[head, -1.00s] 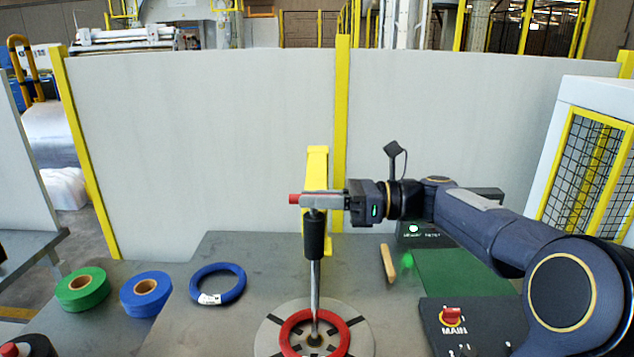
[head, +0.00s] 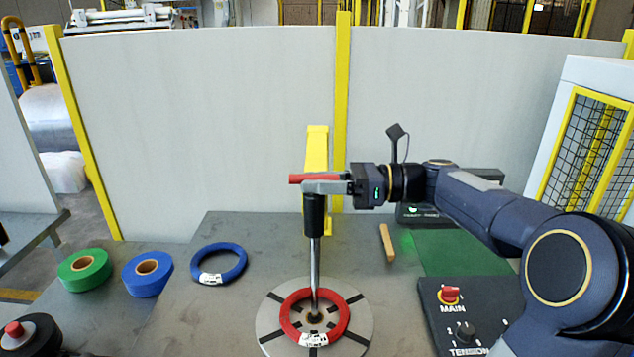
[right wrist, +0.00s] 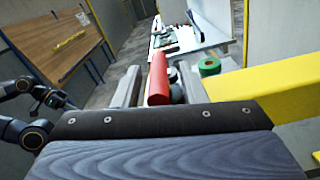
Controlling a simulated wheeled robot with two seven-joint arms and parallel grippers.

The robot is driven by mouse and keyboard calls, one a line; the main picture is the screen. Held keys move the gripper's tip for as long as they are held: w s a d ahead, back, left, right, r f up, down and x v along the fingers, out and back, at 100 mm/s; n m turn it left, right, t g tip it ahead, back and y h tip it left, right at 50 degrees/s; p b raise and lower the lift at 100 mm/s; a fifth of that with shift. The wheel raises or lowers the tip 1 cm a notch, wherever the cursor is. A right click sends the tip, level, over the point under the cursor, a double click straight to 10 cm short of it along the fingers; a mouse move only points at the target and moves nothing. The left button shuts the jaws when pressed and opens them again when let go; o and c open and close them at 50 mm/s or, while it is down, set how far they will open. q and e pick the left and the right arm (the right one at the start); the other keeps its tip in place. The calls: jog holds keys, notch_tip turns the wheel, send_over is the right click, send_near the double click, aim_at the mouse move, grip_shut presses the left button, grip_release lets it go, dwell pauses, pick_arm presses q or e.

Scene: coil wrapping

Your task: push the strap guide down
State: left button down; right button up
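What I take for the strap guide is the upright steel rod (head: 315,262) with a black sleeve (head: 314,214), standing in front of the yellow post. A red handle bar (head: 312,178) lies level at its top; its join to the rod is hidden. The rod's foot reaches into the red coil (head: 290,318) on the round plate (head: 267,325). My right gripper (head: 318,187) is at the handle, coming from the right. In the right wrist view the red handle (right wrist: 158,78) lies between the two grey fingers, with narrow gaps on both sides.
A yellow post (head: 316,150) stands behind the rod. A blue coil (head: 219,263), blue tape (head: 147,275) and green tape (head: 84,270) lie left. A wooden stick (head: 387,243) and a control panel (head: 450,310) are at right. A grey partition (head: 200,130) closes the back.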

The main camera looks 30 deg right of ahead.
jog(key=v, duration=0.7)
jog(key=shift+s+d, duration=0.15)
jog(key=shift+d, duration=0.05)
